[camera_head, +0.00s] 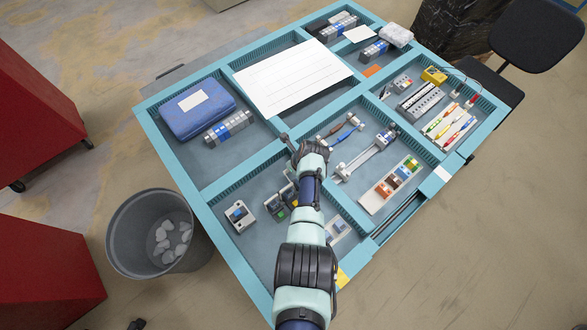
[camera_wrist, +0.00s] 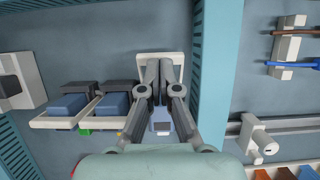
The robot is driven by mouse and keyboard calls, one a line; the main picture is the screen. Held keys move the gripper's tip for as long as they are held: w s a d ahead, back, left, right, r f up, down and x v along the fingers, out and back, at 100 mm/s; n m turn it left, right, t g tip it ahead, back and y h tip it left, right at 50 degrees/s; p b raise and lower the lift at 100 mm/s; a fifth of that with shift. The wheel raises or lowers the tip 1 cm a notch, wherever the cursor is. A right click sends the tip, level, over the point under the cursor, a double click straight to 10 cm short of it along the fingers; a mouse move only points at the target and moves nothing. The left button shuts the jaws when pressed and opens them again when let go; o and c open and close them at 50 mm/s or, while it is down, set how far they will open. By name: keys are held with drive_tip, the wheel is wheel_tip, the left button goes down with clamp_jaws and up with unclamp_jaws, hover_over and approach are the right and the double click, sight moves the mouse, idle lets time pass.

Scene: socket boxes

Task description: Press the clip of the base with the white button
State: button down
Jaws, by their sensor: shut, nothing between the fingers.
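My gripper (camera_wrist: 160,64) is shut and empty, its two fingers side by side over a pale base (camera_wrist: 178,58) in the wrist view. The fingers cover most of this base; a blue block (camera_wrist: 160,115) with a pale lower part shows between them. Whether that pale part is the white button, and whether the fingers touch the base, I cannot tell. Left of it stand two bases with blue and dark blocks (camera_wrist: 68,105) (camera_wrist: 113,103); a green button (camera_wrist: 85,131) shows at one. Another pale base (camera_wrist: 18,80) is at far left. In the head view, my gripper (camera_head: 289,143) hides the base beneath it.
The bases share a compartment of a teal divided table (camera_head: 207,205). A divider (camera_wrist: 208,80) runs close to the right of my gripper. Beyond it lie a rail with end blocks (camera_head: 368,157) and cables (camera_head: 345,130). A blue case (camera_head: 180,118) sits in the compartment behind.

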drive_tip(key=shift+s+d+f+p, duration=0.2)
drive_tip(key=shift+s+d+p, duration=0.3)
idle(0.3)
drive_tip(key=w+a+p+v, duration=0.1)
drive_tip(key=p+v, duration=0.8)
drive_tip(key=v, duration=0.4)
drive_tip(key=shift+r, duration=0.65)
drive_tip(key=shift+s+d, duration=0.1)
